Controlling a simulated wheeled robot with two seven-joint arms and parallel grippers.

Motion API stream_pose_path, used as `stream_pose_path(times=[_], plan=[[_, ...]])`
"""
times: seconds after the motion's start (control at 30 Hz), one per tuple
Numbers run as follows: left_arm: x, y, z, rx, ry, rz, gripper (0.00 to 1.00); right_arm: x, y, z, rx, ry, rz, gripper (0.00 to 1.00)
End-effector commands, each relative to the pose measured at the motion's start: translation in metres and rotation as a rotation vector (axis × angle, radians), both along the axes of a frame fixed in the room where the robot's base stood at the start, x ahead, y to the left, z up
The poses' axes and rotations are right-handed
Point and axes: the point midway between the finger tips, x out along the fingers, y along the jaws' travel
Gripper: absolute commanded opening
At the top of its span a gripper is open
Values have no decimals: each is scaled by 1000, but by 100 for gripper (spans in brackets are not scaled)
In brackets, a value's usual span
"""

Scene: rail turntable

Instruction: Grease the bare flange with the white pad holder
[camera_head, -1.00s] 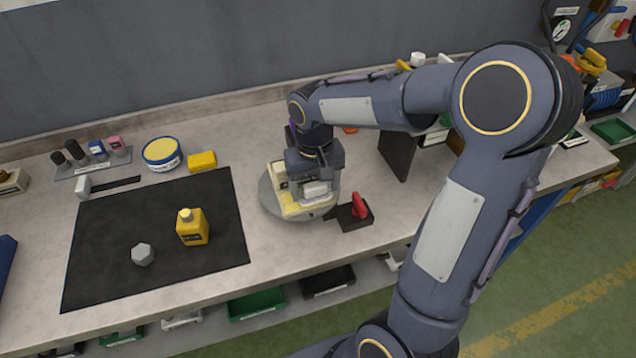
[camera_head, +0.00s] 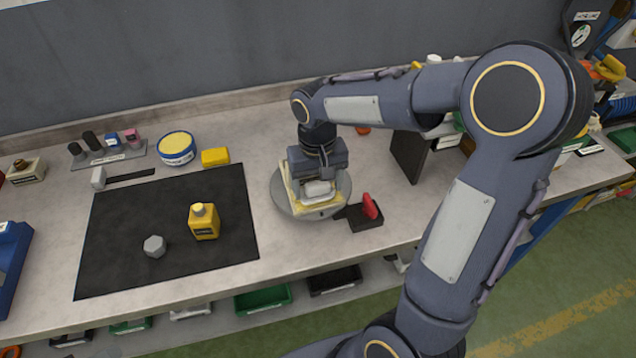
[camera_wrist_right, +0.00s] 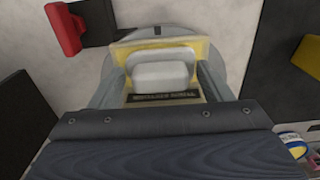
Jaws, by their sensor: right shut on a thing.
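My right gripper (camera_head: 319,180) is over the round grey turntable (camera_head: 283,199), shut on the white pad holder (camera_head: 317,189). In the right wrist view the pad holder (camera_wrist_right: 160,76) sits between the two fingers. Below it lies a pale yellow, squarish piece (camera_wrist_right: 120,49) with a dark label strip, on the turntable. The gripper and pad holder cover most of this piece; I cannot tell whether the pad touches it, nor which flange is bare. My left gripper is not in view.
A red-handled black clamp (camera_head: 368,210) stands at the turntable's right edge. A dark upright plate (camera_head: 409,155) is behind it. A black mat (camera_head: 130,230) at left bears a yellow bottle (camera_head: 204,221) and a grey hexagonal piece (camera_head: 154,246). A yellow-topped tub (camera_head: 177,148) stands behind.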

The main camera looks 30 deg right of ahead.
Motion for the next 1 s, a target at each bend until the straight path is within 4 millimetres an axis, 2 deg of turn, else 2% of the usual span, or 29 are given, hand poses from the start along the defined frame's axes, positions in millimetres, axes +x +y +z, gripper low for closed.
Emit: stream_pose_path(times=[0.03, 0.1, 0.6, 1.0], plan=[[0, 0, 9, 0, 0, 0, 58, 0, 0, 10, 1, -1, 0, 54], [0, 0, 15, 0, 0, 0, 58, 0, 0, 18, 1, -2, 0, 54], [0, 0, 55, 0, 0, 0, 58, 0, 0, 66, 0, -1, 0, 54], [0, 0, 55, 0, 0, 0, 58, 0, 0, 67, 0, -1, 0, 54]])
